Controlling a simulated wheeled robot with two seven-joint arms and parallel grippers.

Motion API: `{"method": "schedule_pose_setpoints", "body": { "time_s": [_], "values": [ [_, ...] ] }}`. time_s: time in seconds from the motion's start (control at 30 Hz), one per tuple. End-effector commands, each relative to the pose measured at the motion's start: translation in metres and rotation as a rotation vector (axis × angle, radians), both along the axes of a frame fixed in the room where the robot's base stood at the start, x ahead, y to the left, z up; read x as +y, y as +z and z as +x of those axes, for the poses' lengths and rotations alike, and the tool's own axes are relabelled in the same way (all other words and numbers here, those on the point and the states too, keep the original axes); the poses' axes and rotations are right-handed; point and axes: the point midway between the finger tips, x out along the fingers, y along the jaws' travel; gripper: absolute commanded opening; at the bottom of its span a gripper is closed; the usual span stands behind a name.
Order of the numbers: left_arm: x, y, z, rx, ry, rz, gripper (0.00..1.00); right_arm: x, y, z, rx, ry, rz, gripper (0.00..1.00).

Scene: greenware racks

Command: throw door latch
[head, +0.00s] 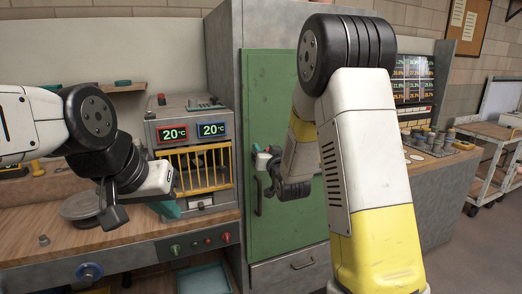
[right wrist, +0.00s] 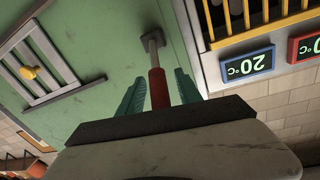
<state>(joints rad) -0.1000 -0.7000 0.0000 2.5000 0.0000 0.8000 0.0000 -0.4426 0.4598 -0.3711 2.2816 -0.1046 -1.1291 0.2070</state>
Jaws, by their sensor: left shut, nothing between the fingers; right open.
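The tall green door (head: 285,95) fills the middle of the head view, with a dark vertical handle (head: 258,196) on its left side. My right gripper (head: 262,161) is at the door's left edge, above that handle. In the right wrist view a latch lever with a red grip (right wrist: 158,90) and a grey end lies between the open teal fingers (right wrist: 159,78). Gaps show beside the red grip; I cannot tell whether a finger touches it. My left gripper (head: 170,209) is shut and empty, in front of the small kiln at the left.
The small kiln (head: 168,130) has two 20°C displays and a yellow barred front. A wooden workbench (head: 140,222) runs below it. A louvred vent (right wrist: 45,65) with a yellow knob is on the green surface. A trolley (head: 490,150) stands far right.

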Motion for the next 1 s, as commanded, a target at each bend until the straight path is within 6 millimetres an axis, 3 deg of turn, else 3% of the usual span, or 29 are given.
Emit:
{"method": "schedule_pose_setpoints", "body": {
  "time_s": [0.27,0.5,1.0],
  "values": [
    [0.0,0.0,0.0,0.0,0.0,0.0,0.0,0.0007,-0.0002,0.0028,0.001,0.0,0.0,0.41],
    [0.0,0.0,0.0,0.0,0.0,0.0,0.0,0.0005,-0.0001,0.0025,0.001,0.0,0.0,0.0],
    [0.0,0.0,0.0,0.0,0.0,0.0,0.0,0.0006,-0.0001,0.0024,0.0,0.0,0.0,0.0]
  ]
}}
